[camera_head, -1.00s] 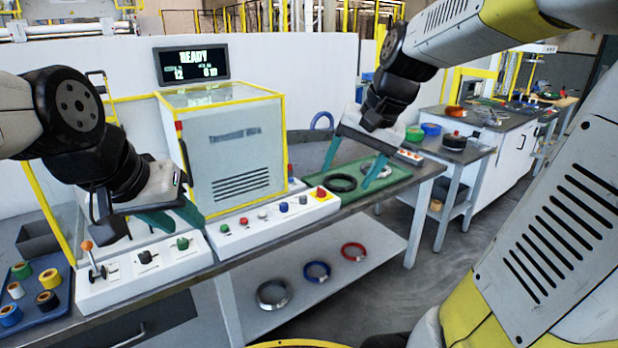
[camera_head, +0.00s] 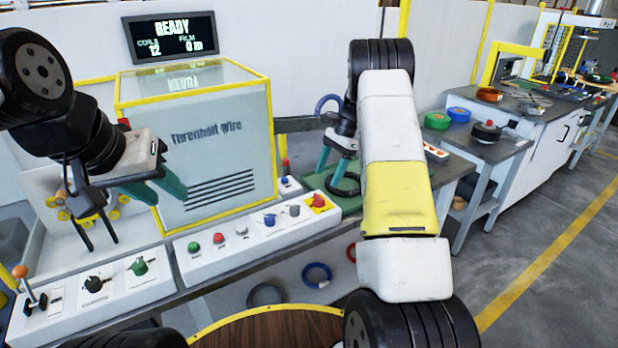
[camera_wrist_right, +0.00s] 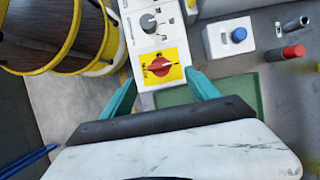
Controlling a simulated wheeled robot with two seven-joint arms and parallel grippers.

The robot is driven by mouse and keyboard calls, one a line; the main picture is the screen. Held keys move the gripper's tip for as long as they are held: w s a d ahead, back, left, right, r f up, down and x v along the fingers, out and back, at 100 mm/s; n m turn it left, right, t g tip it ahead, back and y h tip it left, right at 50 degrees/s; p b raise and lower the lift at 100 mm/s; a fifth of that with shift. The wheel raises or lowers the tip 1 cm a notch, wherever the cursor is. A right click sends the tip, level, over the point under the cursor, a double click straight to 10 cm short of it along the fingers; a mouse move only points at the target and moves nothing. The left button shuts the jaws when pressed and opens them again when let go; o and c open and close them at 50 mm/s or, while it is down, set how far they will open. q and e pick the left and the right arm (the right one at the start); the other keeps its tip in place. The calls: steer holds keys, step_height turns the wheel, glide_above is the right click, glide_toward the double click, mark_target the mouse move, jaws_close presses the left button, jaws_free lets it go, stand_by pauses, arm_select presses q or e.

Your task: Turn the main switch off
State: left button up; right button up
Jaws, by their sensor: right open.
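The main switch (camera_head: 318,201) is a red rotary knob on a yellow plate at the right end of the white control panel (camera_head: 215,262). In the right wrist view the red knob (camera_wrist_right: 160,66) shows on its yellow plate, its handle lying roughly crosswise. My right gripper (camera_head: 334,178) is open and empty, behind the switch in the head view. In the right wrist view my right gripper (camera_wrist_right: 160,78) has its teal fingers on either side of the switch plate, apart from the knob. My left gripper (camera_head: 171,198) is open and empty before the machine cabinet.
Green, red, blue and grey controls sit left of the switch. A small box with a blue button (camera_wrist_right: 239,34) stands beside the panel. The wire cabinet (camera_head: 205,150) stands behind; its display (camera_head: 170,37) reads READY. A black coil (camera_head: 343,183) lies behind the panel.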

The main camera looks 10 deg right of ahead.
mark_target(319, 196)
steer(key=x, duration=0.7)
steer(key=shift+a+f, duration=0.1)
steer(key=shift+f, duration=0.2)
steer(key=c, duration=1.4)
steer(key=shift+o, duration=0.2)
